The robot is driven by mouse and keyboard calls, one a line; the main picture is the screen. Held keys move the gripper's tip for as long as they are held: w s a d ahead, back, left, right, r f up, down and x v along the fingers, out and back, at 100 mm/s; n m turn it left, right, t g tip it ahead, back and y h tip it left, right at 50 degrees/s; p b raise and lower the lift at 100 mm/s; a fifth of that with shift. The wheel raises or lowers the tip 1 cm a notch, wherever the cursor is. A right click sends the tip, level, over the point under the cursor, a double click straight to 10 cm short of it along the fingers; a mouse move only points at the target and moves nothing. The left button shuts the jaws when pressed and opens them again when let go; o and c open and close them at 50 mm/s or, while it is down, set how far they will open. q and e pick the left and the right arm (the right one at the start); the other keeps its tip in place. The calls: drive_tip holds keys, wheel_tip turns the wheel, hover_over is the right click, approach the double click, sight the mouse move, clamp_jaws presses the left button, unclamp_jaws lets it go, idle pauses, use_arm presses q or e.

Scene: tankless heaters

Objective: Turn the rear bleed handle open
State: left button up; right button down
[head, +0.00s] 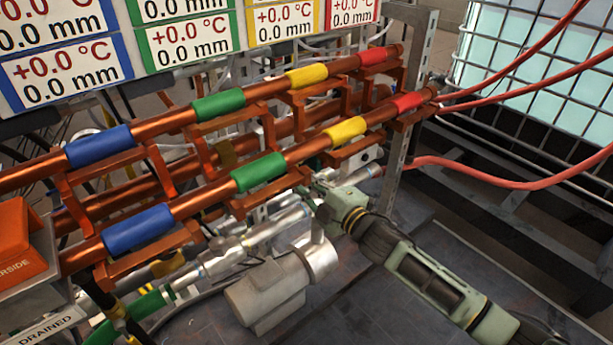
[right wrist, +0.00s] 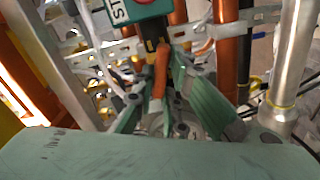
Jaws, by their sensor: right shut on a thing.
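My right arm comes in from the lower right in the head view. Its gripper (head: 318,187) reaches in under the front copper pipe, and the fingertips are mostly hidden there. In the right wrist view the green-grey fingers (right wrist: 163,88) are shut on an orange handle (right wrist: 161,70). The handle stands nearly upright in this view, with a dark and yellow part at its top below a green tag (right wrist: 140,10). I cannot tell from this how far the handle is turned. The handle does not show clearly in the head view. My left gripper is not in view.
Copper pipes with blue, green, yellow and red sleeves (head: 139,227) run above the gripper on brackets. A silver motor-like body (head: 265,297) sits left of my arm. A metal post (head: 405,125) and red hoses (head: 480,171) are to the right. A steel pipe (right wrist: 290,60) stands close right in the wrist view.

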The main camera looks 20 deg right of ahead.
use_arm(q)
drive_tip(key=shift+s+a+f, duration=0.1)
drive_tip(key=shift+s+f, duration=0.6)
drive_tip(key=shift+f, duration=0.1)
use_arm(e)
drive_tip(key=shift+f+n, duration=0.1)
drive_tip(key=shift+n, duration=1.5)
use_arm(q)
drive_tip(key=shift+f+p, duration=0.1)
drive_tip(key=shift+p, duration=0.2)
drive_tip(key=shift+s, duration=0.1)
use_arm(e)
drive_tip(key=c, duration=1.8)
unclamp_jaws()
drive_tip(key=v, duration=1.2)
drive_tip(key=shift+f, duration=0.1)
